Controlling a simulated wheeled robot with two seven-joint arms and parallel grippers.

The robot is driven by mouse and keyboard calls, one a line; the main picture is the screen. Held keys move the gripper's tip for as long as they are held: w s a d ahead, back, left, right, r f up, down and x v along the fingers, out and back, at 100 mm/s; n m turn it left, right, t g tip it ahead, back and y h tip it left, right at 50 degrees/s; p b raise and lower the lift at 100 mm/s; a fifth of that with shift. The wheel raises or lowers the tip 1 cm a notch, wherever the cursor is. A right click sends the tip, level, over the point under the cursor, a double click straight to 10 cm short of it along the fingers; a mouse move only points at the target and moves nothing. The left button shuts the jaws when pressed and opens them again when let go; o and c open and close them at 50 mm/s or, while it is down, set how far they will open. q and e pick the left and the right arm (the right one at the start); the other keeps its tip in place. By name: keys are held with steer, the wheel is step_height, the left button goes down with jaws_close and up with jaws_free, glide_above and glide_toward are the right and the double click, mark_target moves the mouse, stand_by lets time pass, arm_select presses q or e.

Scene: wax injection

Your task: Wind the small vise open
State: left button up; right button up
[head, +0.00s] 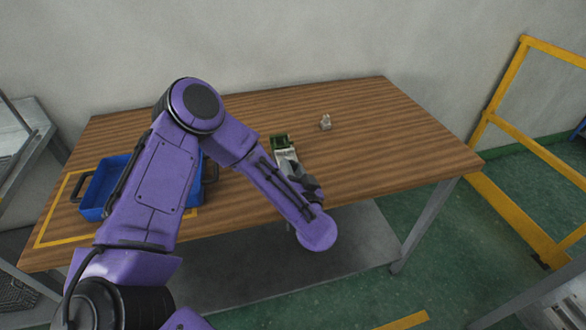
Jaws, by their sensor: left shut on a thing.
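The small vise (282,146) stands near the middle of the wooden table, towards its front edge. Its green and grey body shows beyond my left forearm, and its near end with the handle is hidden behind my gripper. My left gripper (306,184) is at the near end of the vise, at the table's front edge. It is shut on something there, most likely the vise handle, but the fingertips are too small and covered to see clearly. How far apart the vise jaws are cannot be told. My right gripper is not in view.
A small light-grey part (325,122) stands on the table to the right of the vise. A blue crate (101,190) with dark handles sits at the left inside a yellow outline, partly behind my left arm. The table's right side is clear. A yellow railing (515,215) stands beyond it.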

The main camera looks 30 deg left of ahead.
arm_select(q)
steer(key=shift+r+n+p, duration=0.1)
steer(key=shift+n+p, duration=0.25)
steer(key=shift+n, duration=0.85)
steer(key=n, duration=0.8)
steer(key=shift+a+b, duration=0.1)
steer(key=shift+b, duration=0.25)
steer(key=shift+s+n+b, duration=0.15)
steer(key=shift+n+b, duration=0.35)
steer(key=shift+n, duration=1.8)
steer(key=o, duration=1.1)
steer(key=shift+c, duration=0.2)
